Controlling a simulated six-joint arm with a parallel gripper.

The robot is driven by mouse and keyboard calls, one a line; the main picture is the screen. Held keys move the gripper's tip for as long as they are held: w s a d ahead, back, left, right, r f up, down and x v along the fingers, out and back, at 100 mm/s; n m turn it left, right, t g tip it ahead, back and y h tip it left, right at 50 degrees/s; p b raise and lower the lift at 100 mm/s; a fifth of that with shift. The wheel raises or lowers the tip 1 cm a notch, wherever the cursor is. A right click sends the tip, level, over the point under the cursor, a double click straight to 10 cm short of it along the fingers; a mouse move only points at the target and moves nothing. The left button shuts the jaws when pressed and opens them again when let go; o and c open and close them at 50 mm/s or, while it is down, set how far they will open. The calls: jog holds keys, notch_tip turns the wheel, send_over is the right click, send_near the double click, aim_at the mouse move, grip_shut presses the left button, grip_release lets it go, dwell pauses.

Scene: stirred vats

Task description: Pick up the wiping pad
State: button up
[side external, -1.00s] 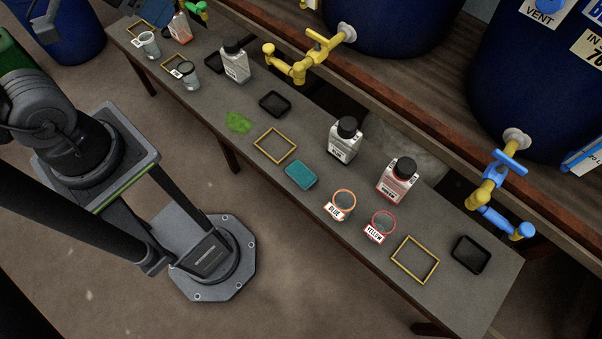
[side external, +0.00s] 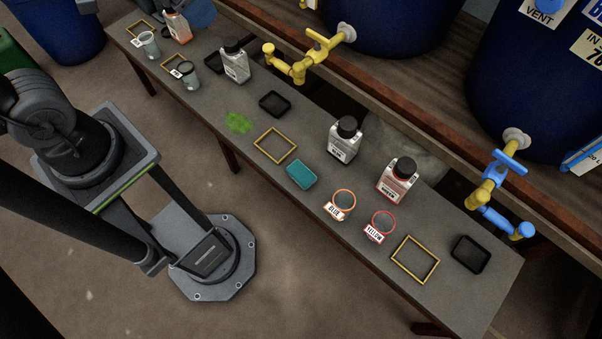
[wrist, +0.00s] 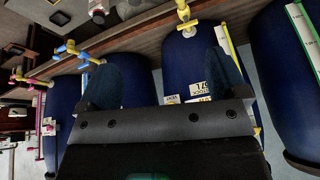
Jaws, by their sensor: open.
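The wiping pad, a teal rectangular block (side external: 301,174), lies flat on the grey bench (side external: 440,300) in the side view, between a yellow frame and the orange ring labelled BLUE. It does not show in the wrist view. My gripper (wrist: 163,70) is open with its two blue fingers wide apart in the wrist view, nothing between them, facing the blue vats. In the side view only a blue part, apparently of my gripper, shows at the top edge, far up the bench from the pad.
A green spill (side external: 238,122) lies on the bench. A yellow frame (side external: 275,146), a black tray (side external: 275,104), a dark-capped bottle (side external: 344,142) and the orange ring (side external: 344,198) surround the pad. A yellow tap (side external: 300,62) juts over the back edge.

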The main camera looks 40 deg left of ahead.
jog(key=w+d+f+m+g, duration=0.1)
jog(key=w+d+f+m, duration=0.3)
jog(key=w+f, duration=0.5)
jog(key=m+g, duration=0.4)
jog(key=m, duration=0.8)
send_over(301, 172)
notch_tip(301, 172, down, 38)
notch_tip(301, 172, down, 8)
jog(key=shift+r, duration=0.1)
jog(key=shift+f, duration=2.9)
